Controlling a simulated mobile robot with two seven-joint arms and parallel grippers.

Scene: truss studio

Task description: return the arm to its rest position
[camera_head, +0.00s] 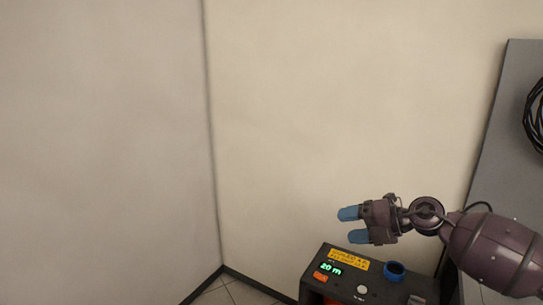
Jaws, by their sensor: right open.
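My right arm comes in from the right edge in the head view. Its gripper (350,225) has two blue fingertips that stand apart, with nothing between them. The gripper points left and shows in front of the wall, just above the dark box in the picture. My left gripper does not show.
A dark box (314,272) at the bottom has a green "20 m" display (331,268), a yellow label (350,259), a white button (361,289) and a blue ring (394,268). A grey panel (505,120) with a black cable coil (536,118) stands right. Plain walls (330,100) meet at a corner.

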